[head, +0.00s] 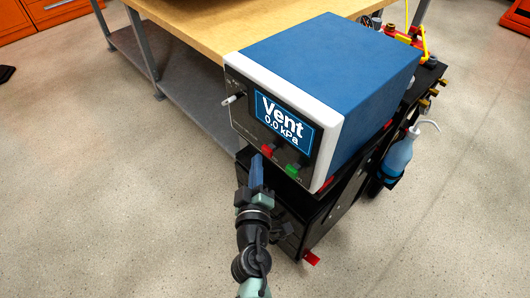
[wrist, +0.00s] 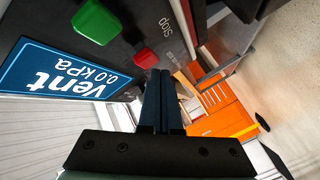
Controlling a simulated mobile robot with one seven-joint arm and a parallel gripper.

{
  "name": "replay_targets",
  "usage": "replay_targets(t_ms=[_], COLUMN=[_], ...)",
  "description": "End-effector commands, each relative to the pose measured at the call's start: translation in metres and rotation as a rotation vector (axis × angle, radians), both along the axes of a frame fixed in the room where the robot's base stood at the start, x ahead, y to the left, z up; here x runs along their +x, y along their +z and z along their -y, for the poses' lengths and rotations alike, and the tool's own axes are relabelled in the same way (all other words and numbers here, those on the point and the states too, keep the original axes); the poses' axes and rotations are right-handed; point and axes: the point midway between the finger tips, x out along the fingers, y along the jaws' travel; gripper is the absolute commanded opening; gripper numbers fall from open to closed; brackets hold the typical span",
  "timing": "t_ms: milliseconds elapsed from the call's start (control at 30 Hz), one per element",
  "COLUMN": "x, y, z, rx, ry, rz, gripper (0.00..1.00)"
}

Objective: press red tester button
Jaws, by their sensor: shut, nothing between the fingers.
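The tester is a blue box (head: 325,62) with a white-edged dark front panel. Its screen (head: 283,122) reads "Vent 0.0 kPa" and also shows in the wrist view (wrist: 48,75). The red button (head: 267,151) sits below the screen, left of the green button (head: 292,169). In the wrist view the red button (wrist: 146,58) is beside the word "stop", with the green button (wrist: 96,22) up and left. My gripper (head: 257,157) is shut and empty, its fingertips (wrist: 160,73) close to the red button. I cannot tell whether they touch it.
The tester stands on a black cart (head: 322,221) beside a wooden workbench (head: 195,30). A light lever (head: 232,99) sticks out at the panel's left. A blue bottle (head: 398,156) hangs on the cart's right side. An orange cabinet (wrist: 220,108) shows beyond my fingers. Floor in front is open.

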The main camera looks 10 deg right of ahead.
Motion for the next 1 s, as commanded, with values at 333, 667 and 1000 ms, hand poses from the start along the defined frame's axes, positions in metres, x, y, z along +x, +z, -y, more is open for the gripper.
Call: replay_targets(t_ms=[333, 667, 1000], x=[-0.002, -0.017, -0.031], y=[0.001, -0.002, 0.000], z=[-0.003, -0.025, -0.044], rx=[0.000, -0.001, 0.000], ry=[0.002, 0.005, 0.002], rz=[0.001, 0.000, 0.001], gripper=[0.00, 0.00, 0.00])
